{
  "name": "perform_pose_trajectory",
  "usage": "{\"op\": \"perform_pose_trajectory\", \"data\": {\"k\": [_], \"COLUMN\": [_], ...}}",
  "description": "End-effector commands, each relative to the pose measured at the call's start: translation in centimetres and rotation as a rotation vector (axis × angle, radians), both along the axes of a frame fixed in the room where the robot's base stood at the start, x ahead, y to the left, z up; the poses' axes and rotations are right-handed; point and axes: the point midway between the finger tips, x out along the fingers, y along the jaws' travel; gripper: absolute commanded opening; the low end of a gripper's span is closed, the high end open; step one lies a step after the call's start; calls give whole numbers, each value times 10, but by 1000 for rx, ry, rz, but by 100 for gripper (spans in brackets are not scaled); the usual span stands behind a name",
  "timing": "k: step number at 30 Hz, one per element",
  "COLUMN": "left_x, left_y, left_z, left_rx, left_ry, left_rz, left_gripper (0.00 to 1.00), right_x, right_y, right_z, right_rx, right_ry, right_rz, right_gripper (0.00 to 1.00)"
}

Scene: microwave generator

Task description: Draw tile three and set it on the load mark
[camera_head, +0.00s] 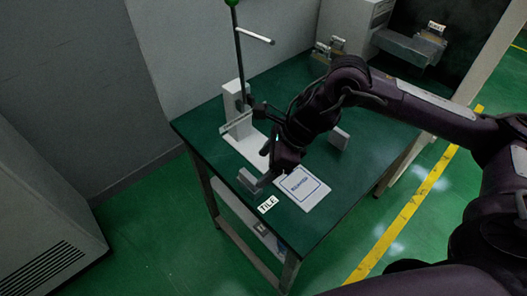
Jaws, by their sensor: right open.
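A white plate (315,199) with a blue square outline and small blue lettering lies on the green table; it looks like the load mark, but the lettering is too small to read. A small "TILE" label (267,204) is at the table's front edge, left of the plate. A grey block (246,179) sits just behind the label. My right gripper (265,168) is open, pointing down beside the grey block and over the plate's left back corner. The dark hand hides part of this area. I cannot make out any separate tile or number. My left gripper is not in view.
A white stand (240,135) with a tall dark post and green knob rises behind the gripper. Another grey block (340,138) is right of the forearm. The green table (325,228) is bare at its front right. Grey equipment (420,45) stands at the back right.

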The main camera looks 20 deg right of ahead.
Motion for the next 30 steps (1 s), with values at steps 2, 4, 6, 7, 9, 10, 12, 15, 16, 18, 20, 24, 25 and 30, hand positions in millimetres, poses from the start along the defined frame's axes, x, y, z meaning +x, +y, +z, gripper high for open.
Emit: {"op": "perform_pose_trajectory", "data": {"k": [2, 4, 6, 7, 9, 10, 12, 15, 16, 18, 20, 24, 25, 30], "left_x": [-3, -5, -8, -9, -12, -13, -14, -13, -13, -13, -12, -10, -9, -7], "left_y": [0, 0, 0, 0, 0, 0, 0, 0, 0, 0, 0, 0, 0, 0], "left_z": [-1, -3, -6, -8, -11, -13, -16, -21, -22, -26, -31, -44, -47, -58], "left_rx": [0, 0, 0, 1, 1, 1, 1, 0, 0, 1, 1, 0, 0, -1], "left_ry": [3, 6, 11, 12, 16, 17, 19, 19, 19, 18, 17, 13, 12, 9], "left_rz": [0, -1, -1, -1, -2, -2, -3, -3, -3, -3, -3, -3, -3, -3], "left_gripper": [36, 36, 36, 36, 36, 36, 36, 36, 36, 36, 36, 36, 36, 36], "right_x": [-1, -1, 0, 1, 2, 3, 4, 7, 7, 9, 10, 13, 13, 16], "right_y": [-6, -6, -3, -2, 1, 2, 6, 10, 11, 15, 18, 24, 25, 31], "right_z": [0, -3, -8, -10, -16, -19, -25, -34, -37, -43, -49, -63, -65, -76], "right_rx": [-14, -16, -15, -15, -14, -14, -14, -13, -13, -12, -11, -13, -13, -13], "right_ry": [2, 4, 3, 3, 3, 3, 3, 2, 3, 2, 1, 0, 1, 1], "right_rz": [18, 25, 25, 25, 25, 25, 24, 23, 22, 23, 23, 22, 23, 23], "right_gripper": [73, 73, 73, 73, 73, 73, 73, 73, 73, 73, 73, 73, 73, 73]}}
